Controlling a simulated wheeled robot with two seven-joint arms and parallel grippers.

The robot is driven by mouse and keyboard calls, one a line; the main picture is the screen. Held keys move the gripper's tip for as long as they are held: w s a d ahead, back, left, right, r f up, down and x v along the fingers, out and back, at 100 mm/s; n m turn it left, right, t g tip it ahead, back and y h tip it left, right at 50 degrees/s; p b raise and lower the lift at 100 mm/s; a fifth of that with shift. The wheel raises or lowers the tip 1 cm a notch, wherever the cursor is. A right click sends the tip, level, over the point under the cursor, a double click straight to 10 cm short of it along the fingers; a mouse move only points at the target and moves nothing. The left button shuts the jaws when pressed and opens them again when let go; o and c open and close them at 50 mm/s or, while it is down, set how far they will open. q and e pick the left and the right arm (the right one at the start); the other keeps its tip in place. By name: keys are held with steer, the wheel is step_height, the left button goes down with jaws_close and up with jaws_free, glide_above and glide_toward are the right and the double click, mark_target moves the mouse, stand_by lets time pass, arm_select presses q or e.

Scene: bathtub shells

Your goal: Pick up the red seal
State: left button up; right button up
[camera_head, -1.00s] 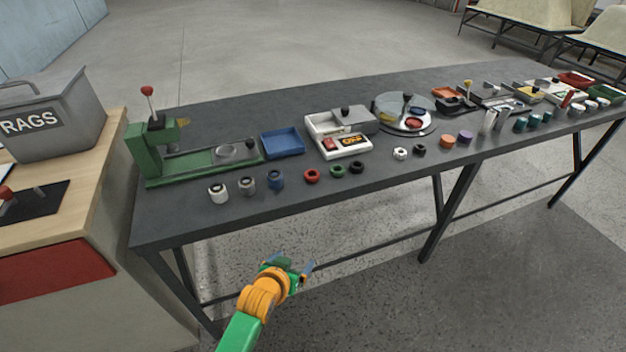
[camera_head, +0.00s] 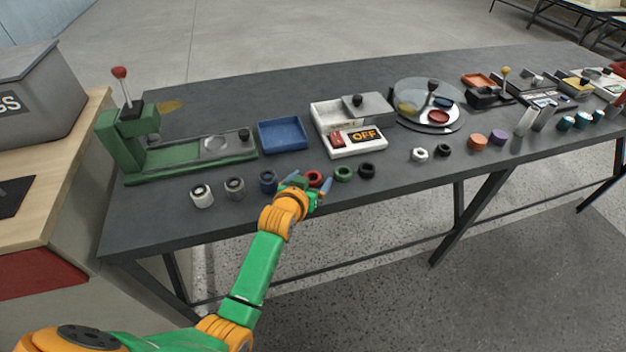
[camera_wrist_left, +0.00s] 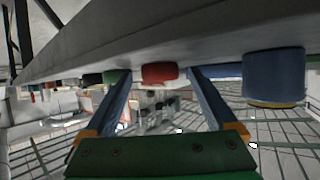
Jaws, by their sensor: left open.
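The red seal (camera_head: 314,177) is a small ring-shaped piece near the front edge of the dark table. My left gripper (camera_head: 307,184) is open and low at the table's front edge, with its fingers pointing at the seal. In the left wrist view the red seal (camera_wrist_left: 160,73) shows between the tips of the two blue fingers (camera_wrist_left: 158,82), with a gap on each side. I cannot tell whether the tips reach past it. My right gripper is not in view.
A blue cylinder (camera_head: 268,182) stands just left of the seal. A green ring (camera_head: 343,173) and a black ring (camera_head: 367,170) lie just right of it. Behind are a blue tray (camera_head: 283,136) and a white box marked OFF (camera_head: 357,147). A green press (camera_head: 130,140) stands at the left.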

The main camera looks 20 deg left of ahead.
arm_select(q)
steer(key=shift+w+f, duration=0.15)
steer(key=shift+w, duration=0.1)
steer(key=shift+s+r, duration=0.2)
steer(key=shift+s, duration=0.05)
steer(key=c, duration=1.4)
